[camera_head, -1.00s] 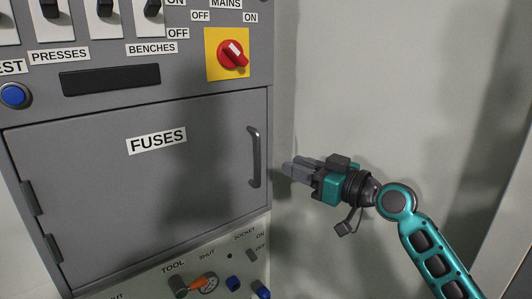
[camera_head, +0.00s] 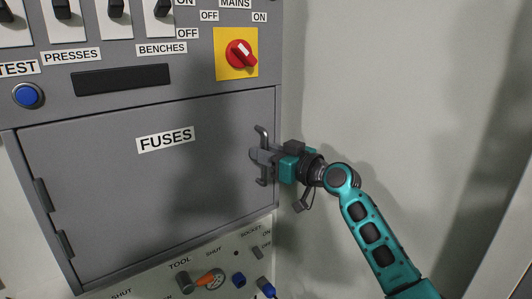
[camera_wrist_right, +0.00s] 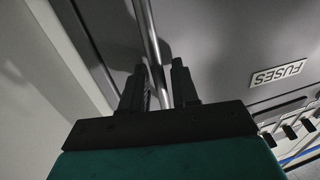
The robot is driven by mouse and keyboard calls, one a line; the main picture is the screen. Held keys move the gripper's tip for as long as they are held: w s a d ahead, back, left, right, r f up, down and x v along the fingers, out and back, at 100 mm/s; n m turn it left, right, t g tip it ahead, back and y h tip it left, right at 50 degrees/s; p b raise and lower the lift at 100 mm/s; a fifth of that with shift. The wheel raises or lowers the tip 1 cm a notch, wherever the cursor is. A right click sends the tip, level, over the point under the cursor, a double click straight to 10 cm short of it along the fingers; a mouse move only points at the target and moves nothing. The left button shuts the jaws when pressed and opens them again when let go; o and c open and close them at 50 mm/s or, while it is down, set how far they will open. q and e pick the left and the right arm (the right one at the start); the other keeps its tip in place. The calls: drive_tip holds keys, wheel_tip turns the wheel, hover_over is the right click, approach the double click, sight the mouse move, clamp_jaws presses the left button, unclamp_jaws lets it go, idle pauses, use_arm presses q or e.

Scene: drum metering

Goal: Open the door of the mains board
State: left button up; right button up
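The mains board's grey door (camera_head: 110,195), labelled FUSES, is shut, with hinges on its left edge. My right gripper (camera_head: 256,157) is at the middle of the handle. In the right wrist view, the fingers of my right gripper (camera_wrist_right: 160,80) stand apart, with the handle bar (camera_wrist_right: 152,40) running between them, nearer the left finger. A gap shows beside the bar, so the gripper is open around it. The FUSES label (camera_wrist_right: 278,74) shows at right there. My left gripper is not in view.
Above the door are a red mains switch (camera_head: 240,53) on a yellow plate, a blue TEST button (camera_head: 28,95) and a dark slot (camera_head: 122,79). Below is a panel with an orange-handled tool valve (camera_head: 209,279). A bare pale wall (camera_head: 400,90) lies to the right.

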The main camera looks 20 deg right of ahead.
clamp_jaws()
drive_tip(key=shift+s, duration=0.1)
idle(0.5)
